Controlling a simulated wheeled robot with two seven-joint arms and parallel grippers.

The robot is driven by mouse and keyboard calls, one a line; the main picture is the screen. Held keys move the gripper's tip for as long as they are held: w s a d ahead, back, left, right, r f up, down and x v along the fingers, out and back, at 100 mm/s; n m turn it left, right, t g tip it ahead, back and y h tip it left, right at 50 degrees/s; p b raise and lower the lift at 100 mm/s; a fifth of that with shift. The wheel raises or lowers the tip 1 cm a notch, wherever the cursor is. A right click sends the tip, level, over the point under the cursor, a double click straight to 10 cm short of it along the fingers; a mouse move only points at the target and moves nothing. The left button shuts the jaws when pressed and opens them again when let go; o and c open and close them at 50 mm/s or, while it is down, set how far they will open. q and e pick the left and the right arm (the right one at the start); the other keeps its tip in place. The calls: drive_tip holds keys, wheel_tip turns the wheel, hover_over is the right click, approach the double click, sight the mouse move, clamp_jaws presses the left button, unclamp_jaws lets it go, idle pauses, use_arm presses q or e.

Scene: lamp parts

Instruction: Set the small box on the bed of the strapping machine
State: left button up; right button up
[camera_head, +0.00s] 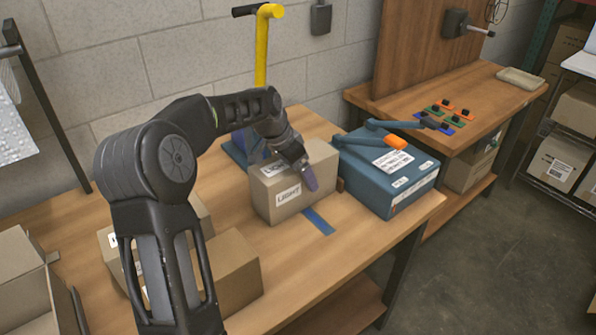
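A small brown cardboard box (272,206) with white labels stands upright near the middle of the wooden table. A blue strip (319,222) lies flat on the table and runs out from the box's front. My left gripper (305,172) is at the box's top right; a purple finger lies over its front face. The other finger is hidden, so I cannot tell whether it grips the box. A blue machine (372,185) with labels, a blue arm and an orange part stands right of the box. A yellow post (262,50) with a blue base stands behind it. My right gripper is not in view.
More cardboard boxes (238,276) stand at the table's front left, partly behind my arm. An open carton (28,285) is at the far left. A second bench (480,95) at the back right holds colored blocks (440,114) and a tray (521,78). The table (355,240) is clear at its front right.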

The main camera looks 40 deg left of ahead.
use_arm(q)
drive_tip(key=shift+o, duration=0.4)
drive_tip(key=v, duration=1.2)
drive_tip(key=shift+r, duration=0.15)
drive_tip(key=shift+r, duration=0.1)
